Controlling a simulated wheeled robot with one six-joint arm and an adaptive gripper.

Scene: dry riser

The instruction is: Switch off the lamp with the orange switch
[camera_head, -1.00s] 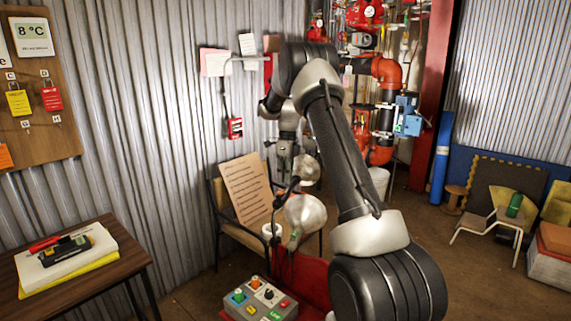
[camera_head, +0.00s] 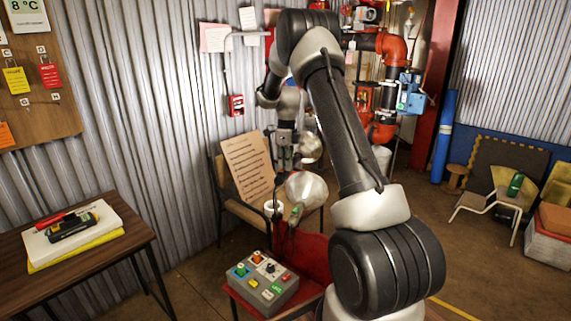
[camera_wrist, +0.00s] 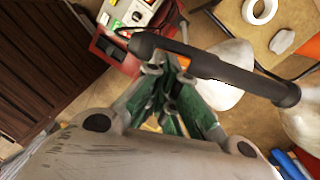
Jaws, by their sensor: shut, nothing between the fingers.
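A lamp with round silver shades (camera_head: 306,188) stands in the middle of the head view, in front of a chair. In the wrist view its dark bar (camera_wrist: 225,72) crosses above my fingers. A small orange patch, seemingly the orange switch (camera_wrist: 184,63), shows on the bar near my fingertips. My gripper (camera_wrist: 165,68) has green-lined fingers drawn together, with nothing between them. The tips overlap the bar in the picture; I cannot tell whether they touch it. In the head view my gripper (camera_head: 286,164) points down beside the lamp and is partly hidden.
A grey control box (camera_head: 262,284) with coloured knobs sits on a red surface below the lamp. A chair (camera_head: 230,205) holding a paper sheet stands behind. A wooden table (camera_head: 100,255) is at left. Red pipes (camera_head: 393,50) stand behind my arm. Floor at right is partly clear.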

